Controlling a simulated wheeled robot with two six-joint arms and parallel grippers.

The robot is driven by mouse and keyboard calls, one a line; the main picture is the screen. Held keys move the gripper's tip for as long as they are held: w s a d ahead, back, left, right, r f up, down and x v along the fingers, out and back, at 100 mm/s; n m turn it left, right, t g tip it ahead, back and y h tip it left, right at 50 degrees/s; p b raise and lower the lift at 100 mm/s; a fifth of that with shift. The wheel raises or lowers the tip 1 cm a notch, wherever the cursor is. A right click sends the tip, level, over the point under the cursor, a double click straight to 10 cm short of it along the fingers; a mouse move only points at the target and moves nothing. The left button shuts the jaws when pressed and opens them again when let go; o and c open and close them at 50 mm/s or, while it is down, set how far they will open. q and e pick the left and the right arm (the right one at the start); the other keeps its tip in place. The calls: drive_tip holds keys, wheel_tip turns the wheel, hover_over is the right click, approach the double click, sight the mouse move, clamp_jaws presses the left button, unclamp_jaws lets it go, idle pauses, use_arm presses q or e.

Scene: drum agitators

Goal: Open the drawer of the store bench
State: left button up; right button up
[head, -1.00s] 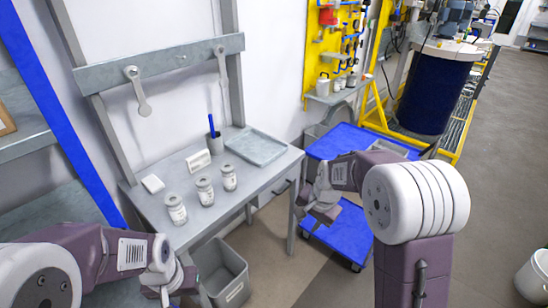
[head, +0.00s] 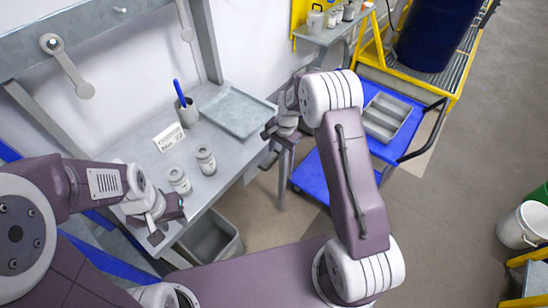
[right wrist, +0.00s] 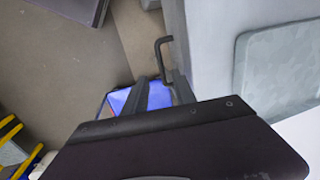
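The store bench (head: 225,160) is a grey table, and its top fills the right side of the right wrist view (right wrist: 212,65). A dark bar handle (right wrist: 159,56) sticks out from the bench's front edge there. The drawer front is seen too edge-on to make out, and my right arm hides it in the head view. My right gripper (head: 270,133) is at the bench's right front. In the right wrist view its two fingers (right wrist: 161,92) are apart, with the handle just beyond the gap, not gripped. My left gripper (head: 170,220) is by the bench's front left; its opening is unclear.
On the bench stand a shallow tray (head: 236,112), a cup with a blue pen (head: 187,112), a label card (head: 168,137) and jars (head: 206,160). A grey bin (head: 212,240) is below. A blue trolley (head: 398,92) stands right of the bench.

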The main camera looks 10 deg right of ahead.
sight(274, 161)
drive_tip(key=f, duration=0.2)
drive_tip(key=w+f, duration=0.1)
drive_tip(key=f, duration=0.4)
drive_tip(key=shift+w+a+f+p, duration=0.2)
drive_tip(key=shift+w+a+p, duration=0.05)
drive_tip(key=shift+a+p, duration=0.15)
clamp_jaws()
drive_tip(key=shift+w, duration=0.1)
idle(0.7)
